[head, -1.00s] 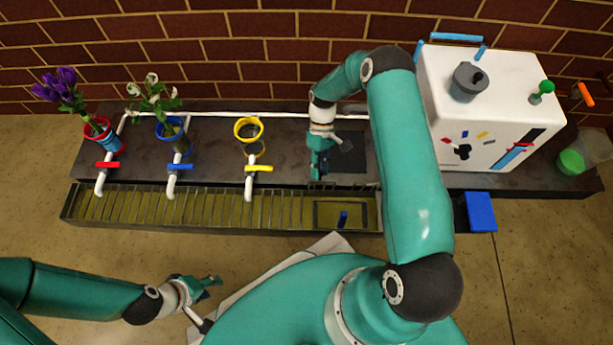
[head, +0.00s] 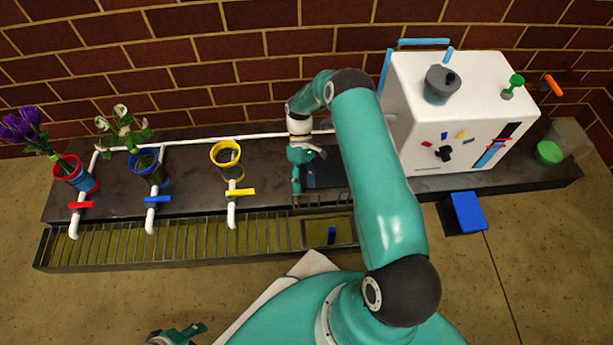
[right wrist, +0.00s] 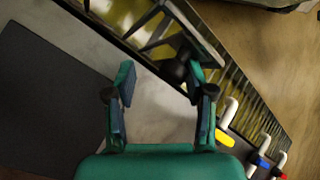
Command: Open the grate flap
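My right gripper (head: 296,203) points down over the counter's front edge, just left of and behind the flap. In the right wrist view its fingers (right wrist: 162,82) are apart with nothing held between them. Dark bars, probably part of the flap, show just beyond the fingertips; contact cannot be told. My left gripper (head: 182,335) is low at the bottom edge, partly cut off.
The slatted trough (head: 120,238) runs along the counter front. Red, blue and yellow taps (head: 240,191) overhang it at left. Cups behind them include two with flowers. A dark square mat (right wrist: 45,95) lies beside the right gripper. A white machine (head: 430,125) stands at right.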

